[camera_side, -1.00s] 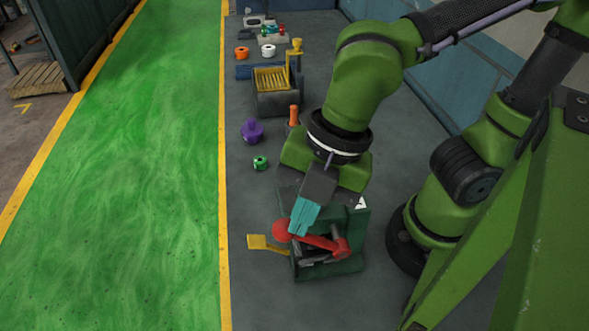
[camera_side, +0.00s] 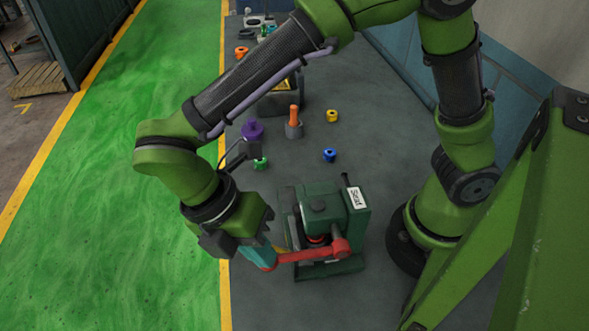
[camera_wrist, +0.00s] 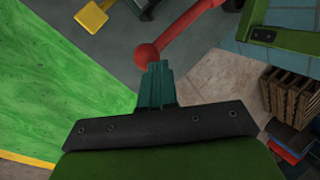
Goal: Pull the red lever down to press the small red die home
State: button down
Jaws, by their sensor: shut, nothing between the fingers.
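The red lever (camera_side: 305,256) runs left from its pivot on the green press (camera_side: 357,200), which bears a label reading "Seat". Its round knob lies by my fingertips. In the wrist view the knob (camera_wrist: 147,55) is just beyond the teal fingertips, and the lever arm (camera_wrist: 185,28) runs up and right. My gripper (camera_side: 262,257) is shut and empty, tilted down at the knob; I cannot tell whether it touches. A small red piece, seemingly the red die (camera_side: 317,239), shows under the press's ram, partly hidden by the lever.
A yellow paddle (camera_wrist: 95,15) sticks out beside the press. Behind stand an orange peg in a grey holder (camera_side: 294,123), a purple piece (camera_side: 252,131), a green ring (camera_side: 260,163), a blue ring (camera_side: 329,155) and a yellow ring (camera_side: 332,115). Floor left of the press is clear.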

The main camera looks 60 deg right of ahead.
jog(key=shift+w+f, duration=0.1)
jog(key=shift+f, duration=0.35)
jog(key=shift+w+a+f, duration=0.1)
jog(key=shift+a+f, duration=0.05)
jog(key=shift+f, duration=0.55)
jog(key=s+a+v, duration=0.1)
jog(key=v, duration=1.2)
jog(key=shift+s+a+r, duration=0.2)
jog(key=shift+s, duration=0.05)
